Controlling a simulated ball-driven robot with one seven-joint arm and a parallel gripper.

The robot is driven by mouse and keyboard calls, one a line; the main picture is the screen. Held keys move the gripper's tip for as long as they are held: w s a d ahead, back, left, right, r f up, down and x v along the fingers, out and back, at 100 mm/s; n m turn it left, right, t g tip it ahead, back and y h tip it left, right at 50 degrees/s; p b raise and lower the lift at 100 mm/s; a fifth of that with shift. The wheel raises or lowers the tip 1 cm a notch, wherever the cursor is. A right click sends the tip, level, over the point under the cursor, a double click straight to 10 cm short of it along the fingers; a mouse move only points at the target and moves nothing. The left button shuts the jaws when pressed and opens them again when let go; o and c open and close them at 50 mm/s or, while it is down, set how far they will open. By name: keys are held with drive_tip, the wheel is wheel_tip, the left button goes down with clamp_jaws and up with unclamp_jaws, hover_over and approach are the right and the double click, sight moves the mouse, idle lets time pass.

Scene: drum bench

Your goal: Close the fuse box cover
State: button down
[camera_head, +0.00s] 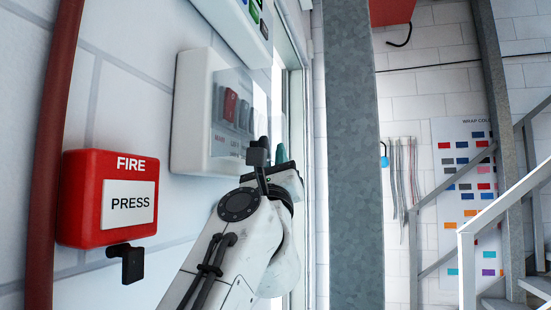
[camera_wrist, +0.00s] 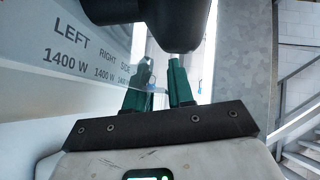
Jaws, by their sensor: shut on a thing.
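The white fuse box (camera_head: 190,115) is mounted on the wall left of centre in the head view. A red switch (camera_head: 230,106) and several grey ones sit in its face. Its cover (camera_head: 258,98) is a clear panel and hard to make out; its exact angle is unclear. My gripper (camera_head: 281,153) is at the right side of the box, its fingers mostly hidden by my wrist. In the wrist view, the green fingers of my gripper (camera_wrist: 160,78) are shut on the edge of the clear cover (camera_wrist: 128,82). Printed wattage labels show on the box at left.
A red fire button box (camera_head: 110,197) is on the wall to the left, beside a red pipe (camera_head: 52,150). Another white panel (camera_head: 235,25) hangs above the fuse box. A grey metal column (camera_head: 350,150) stands to the right, with stairs beyond.

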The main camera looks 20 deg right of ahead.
drive_tip(key=c, duration=1.1)
unclamp_jaws()
drive_tip(key=b+v, duration=0.2)
drive_tip(key=v, duration=0.8)
drive_tip(key=shift+s+a+f, duration=0.1)
drive_tip(key=shift+s+f, duration=0.15)
drive_tip(key=shift+f, duration=0.05)
